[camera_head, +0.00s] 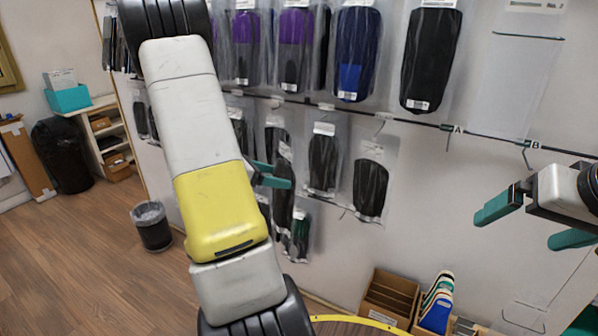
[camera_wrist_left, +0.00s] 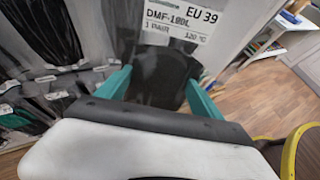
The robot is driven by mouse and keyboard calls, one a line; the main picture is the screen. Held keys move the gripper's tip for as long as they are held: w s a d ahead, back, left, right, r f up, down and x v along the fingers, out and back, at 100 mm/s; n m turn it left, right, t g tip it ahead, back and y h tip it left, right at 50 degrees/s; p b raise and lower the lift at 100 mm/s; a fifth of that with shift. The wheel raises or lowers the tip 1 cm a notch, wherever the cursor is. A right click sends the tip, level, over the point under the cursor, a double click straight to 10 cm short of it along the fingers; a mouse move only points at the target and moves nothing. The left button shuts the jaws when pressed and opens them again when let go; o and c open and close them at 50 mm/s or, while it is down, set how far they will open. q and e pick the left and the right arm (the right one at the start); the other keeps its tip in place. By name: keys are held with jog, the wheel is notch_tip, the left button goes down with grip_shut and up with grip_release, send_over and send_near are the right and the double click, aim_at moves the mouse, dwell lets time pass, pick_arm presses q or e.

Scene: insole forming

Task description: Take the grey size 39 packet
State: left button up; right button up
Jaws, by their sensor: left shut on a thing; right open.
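A clear packet with a dark grey insole (camera_wrist_left: 160,75) and a white label reading EU 39 (camera_wrist_left: 180,18) fills the top middle of the left wrist view. My left gripper (camera_wrist_left: 158,92) is shut on this packet, its teal fingers on either side of it. In the head view my left gripper (camera_head: 272,178) is mostly hidden behind my own arm, close to the wall rack. A dark packet (camera_head: 283,205) hangs down just below its teal fingers there. My right gripper (camera_head: 532,222) is open and empty at the right, in front of the bare wall.
Packets with purple, blue (camera_head: 358,55) and black (camera_head: 430,60) insoles hang on the upper rail. Black packets (camera_head: 323,162) hang on the lower hooks, near the left gripper. Hooks marked A (camera_head: 457,129) and B (camera_head: 535,145) are on the right. Brown boxes (camera_head: 388,298) stand below.

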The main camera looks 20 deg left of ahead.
pick_arm(q)
jog(key=shift+w+d, duration=0.2)
jog(key=shift+w, duration=3.7)
